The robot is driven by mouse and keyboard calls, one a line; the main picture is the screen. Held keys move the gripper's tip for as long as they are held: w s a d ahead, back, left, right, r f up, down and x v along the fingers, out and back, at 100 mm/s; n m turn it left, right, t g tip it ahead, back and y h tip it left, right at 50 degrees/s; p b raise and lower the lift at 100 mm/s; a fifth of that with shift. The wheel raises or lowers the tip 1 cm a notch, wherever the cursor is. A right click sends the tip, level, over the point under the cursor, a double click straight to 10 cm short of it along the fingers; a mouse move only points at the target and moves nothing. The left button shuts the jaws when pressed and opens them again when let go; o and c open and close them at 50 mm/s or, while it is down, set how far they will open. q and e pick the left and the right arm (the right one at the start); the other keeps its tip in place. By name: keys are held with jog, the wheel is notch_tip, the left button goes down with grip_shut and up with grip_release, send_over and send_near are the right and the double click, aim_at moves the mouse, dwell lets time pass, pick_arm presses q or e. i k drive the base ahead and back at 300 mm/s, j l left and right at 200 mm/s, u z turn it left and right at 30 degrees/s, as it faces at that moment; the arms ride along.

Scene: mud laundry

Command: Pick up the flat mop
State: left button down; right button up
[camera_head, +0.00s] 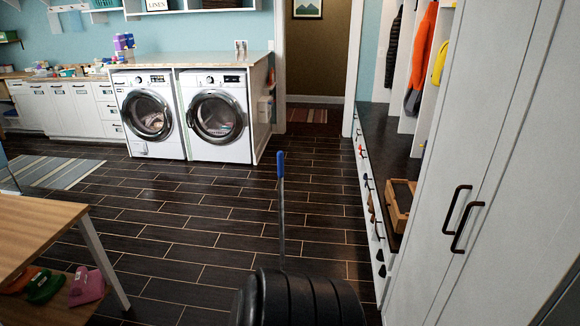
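The flat mop (281,210) stands upright near the middle of the head view. It has a thin grey pole with a blue grip at the top. Its lower end and head are hidden behind a dark, ribbed, rounded shape at the bottom edge; I cannot tell whether that shape is part of me. Neither of my grippers is in view.
Dark tiled floor (200,225) is open around the mop. Tall white cabinets (480,150) and a bench (385,145) with a wooden tray (398,205) line the right. Two washers (217,117) stand at the back.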

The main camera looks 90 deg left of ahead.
aim_at(280, 161)
jog(key=u, duration=2.45)
jog(key=i+l+u, duration=0.5)
jog(key=l+u, duration=0.15)
